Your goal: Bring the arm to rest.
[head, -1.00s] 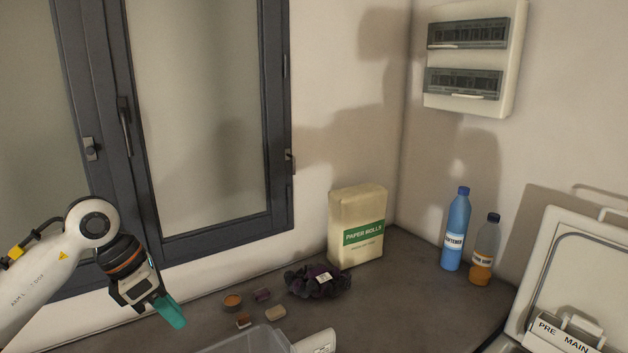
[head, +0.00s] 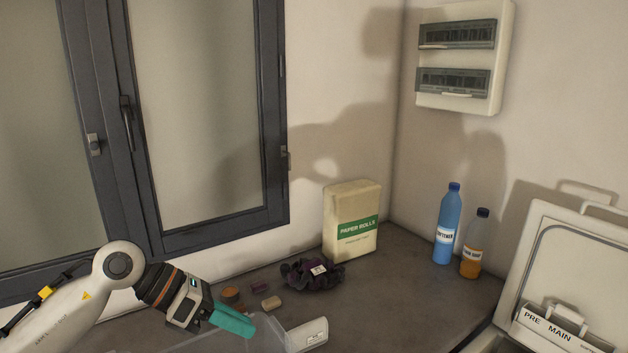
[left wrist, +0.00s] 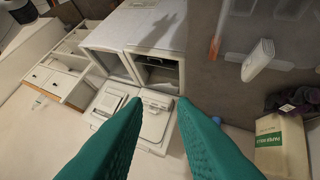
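My left arm (head: 70,310) comes in from the lower left of the head view. Its gripper (head: 250,329) has teal fingers that point right and slightly down, in front of the counter and near a clear bin (head: 268,326). In the left wrist view the two teal fingers (left wrist: 160,102) stand apart with nothing between them, so it is open and empty. Beyond them are two top-loading machines with raised lids (left wrist: 158,126). One raised lid (head: 575,265) also shows at the right of the head view. My right gripper is not in view.
A paper rolls pack (head: 352,222), a dark cloth bundle (head: 312,275) and several small items stand on the counter (head: 400,310). A blue bottle (head: 447,225) and an orange bottle (head: 474,245) stand by the right wall. A white container (head: 306,335) is near the bin.

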